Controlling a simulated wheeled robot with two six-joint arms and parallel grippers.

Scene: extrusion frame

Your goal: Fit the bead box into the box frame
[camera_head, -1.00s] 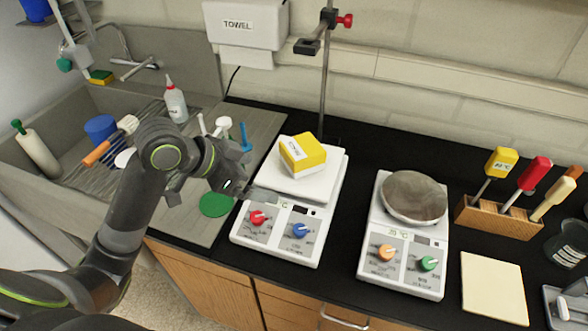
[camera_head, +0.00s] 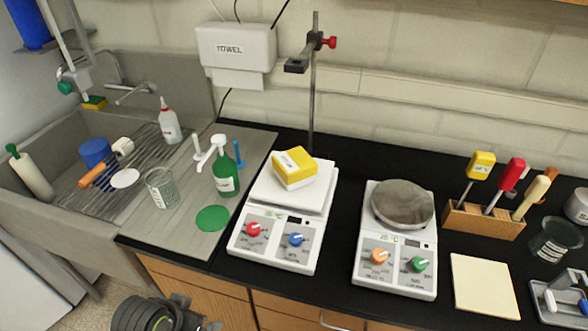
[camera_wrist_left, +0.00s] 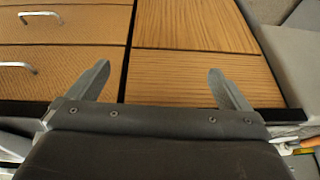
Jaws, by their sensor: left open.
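I see nothing I can name for sure as the bead box or the box frame. A yellow and white labelled box (camera_head: 295,167) sits tilted in the picture on the white top of the left hot plate (camera_head: 278,240). My left gripper (camera_wrist_left: 158,68) is open and empty in the left wrist view, with wooden cabinet fronts beyond its fingers. In the head view only part of my left arm shows at the bottom edge, low in front of the cabinets and well away from the box. My right gripper is not in view.
A second hot plate (camera_head: 397,245) bears a round grey mantle (camera_head: 403,204). A sink (camera_head: 60,190) with a drying rack, a beaker (camera_head: 161,188) and a green bottle (camera_head: 225,175) stand left. A tool block (camera_head: 483,221) and cream pad (camera_head: 484,285) are right. Black counter shows between them.

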